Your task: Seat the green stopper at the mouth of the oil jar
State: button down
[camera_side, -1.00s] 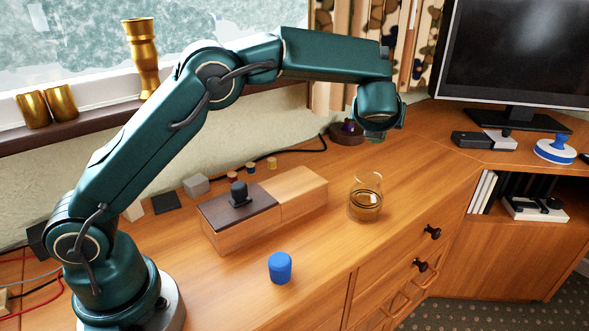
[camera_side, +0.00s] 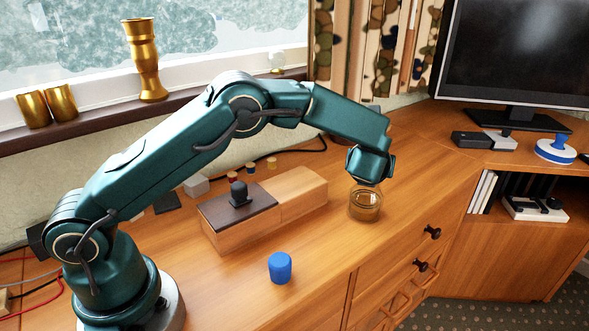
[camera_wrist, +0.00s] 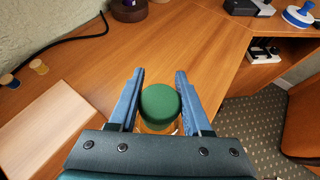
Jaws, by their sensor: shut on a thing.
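The oil jar (camera_side: 365,208) is a small clear glass with amber oil, standing upright on the wooden cabinet top. My gripper (camera_side: 369,183) points down right over its mouth. In the wrist view my gripper (camera_wrist: 160,82) is shut on the green stopper (camera_wrist: 160,103), a round green plug between the two blue fingers. A bit of the jar (camera_wrist: 153,130) shows below the stopper there. In the side view the stopper is hidden by my gripper, and I cannot tell whether it touches the jar's rim.
A blue cap (camera_side: 280,267) stands on the cabinet top (camera_side: 230,290) near the front. A wooden box (camera_side: 303,193) with a dark-topped part (camera_side: 213,213) and black knob lies left of the jar. A dark round piece (camera_wrist: 129,9) lies beyond. Wood right of the jar is clear.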

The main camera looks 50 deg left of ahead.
jog(key=shift+f, duration=0.25)
jog(key=shift+c, duration=1.3)
grip_release()
jog(key=shift+r, duration=0.1)
notch_tip(320, 180, up, 7)
jog(key=shift+f, duration=0.1)
